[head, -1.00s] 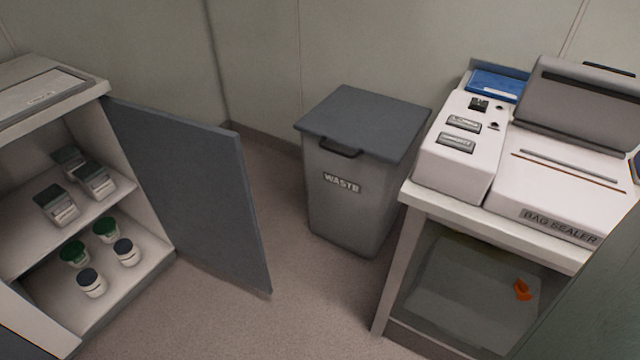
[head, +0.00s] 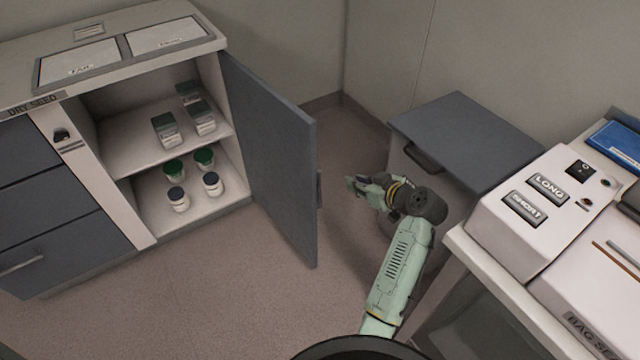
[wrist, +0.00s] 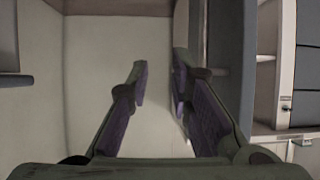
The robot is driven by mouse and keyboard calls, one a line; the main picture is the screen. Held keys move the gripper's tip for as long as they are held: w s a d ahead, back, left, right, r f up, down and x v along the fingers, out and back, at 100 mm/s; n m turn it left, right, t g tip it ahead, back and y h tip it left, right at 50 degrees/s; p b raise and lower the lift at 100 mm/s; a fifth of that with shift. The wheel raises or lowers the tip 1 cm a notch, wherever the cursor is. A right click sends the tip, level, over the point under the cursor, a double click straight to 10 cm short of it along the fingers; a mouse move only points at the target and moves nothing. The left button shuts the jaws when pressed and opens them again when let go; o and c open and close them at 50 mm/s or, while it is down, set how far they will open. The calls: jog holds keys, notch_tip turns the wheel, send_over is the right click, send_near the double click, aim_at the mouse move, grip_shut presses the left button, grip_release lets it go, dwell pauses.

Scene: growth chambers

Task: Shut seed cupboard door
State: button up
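The seed cupboard (head: 152,240) stands at the left in the head view, marked DRY SEED. Its grey door (head: 275,165) hangs wide open on the right side of the opening, with a handle (head: 319,188) near its free edge. My gripper (head: 352,184) is to the right of the door, apart from it, pointing left towards it. In the wrist view my gripper (wrist: 158,85) has its two fingers spread with nothing between them. The door edge shows just right of the fingers in the wrist view (wrist: 218,60).
A lidded grey bin (head: 465,135) stands behind my arm. The bag sealer (head: 540,210) on its table is at the right. The floor before the cupboard is clear.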

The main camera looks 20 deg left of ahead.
aim_at(320, 189)
jog(key=a+f+n+y, duration=0.1)
jog(key=a+f, duration=0.1)
jog(key=a, duration=0.1)
jog(key=a+f+g+p, duration=0.1)
jog(key=a+f, duration=0.2)
jog(key=a, duration=0.1)
jog(key=a+f+n+g+y, duration=0.1)
jog(key=a+f, duration=0.1)
jog(key=a, duration=0.2)
jog(key=shift+a+f+n+y+p, duration=0.2)
jog(key=shift+n+y+p, duration=0.1)
jog(key=shift+c, duration=0.5)
grip_shut()
